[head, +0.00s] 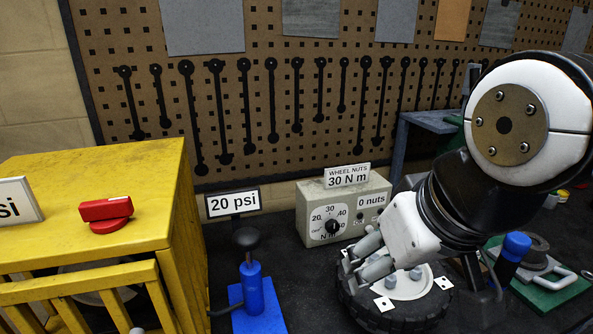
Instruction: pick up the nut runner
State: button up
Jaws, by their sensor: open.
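My gripper (358,262) shows in the head view with its grey fingers open. It points down and left over the left side of a small wheel, a black tyre (425,316) with a pale hub (405,287). I cannot tell whether the fingers touch the wheel. No tool is clearly seen between them. An upright dark tool with a blue cap (515,246) stands right of the wheel, partly behind my arm. It may be the nut runner, but I cannot tell for certain. My gripper is well to its left.
A grey control box (315,215) marked "WHEEL NUTS 30 N m" stands behind the wheel. A blue pump (252,290) stands left of it. A yellow cabinet (90,210) with a red knob (107,212) fills the left. A green plate (550,297) lies right. A pegboard (290,95) stands behind.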

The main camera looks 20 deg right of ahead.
aim_at(516, 243)
jog(key=l+z, duration=0.7)
jog(key=z, duration=0.2)
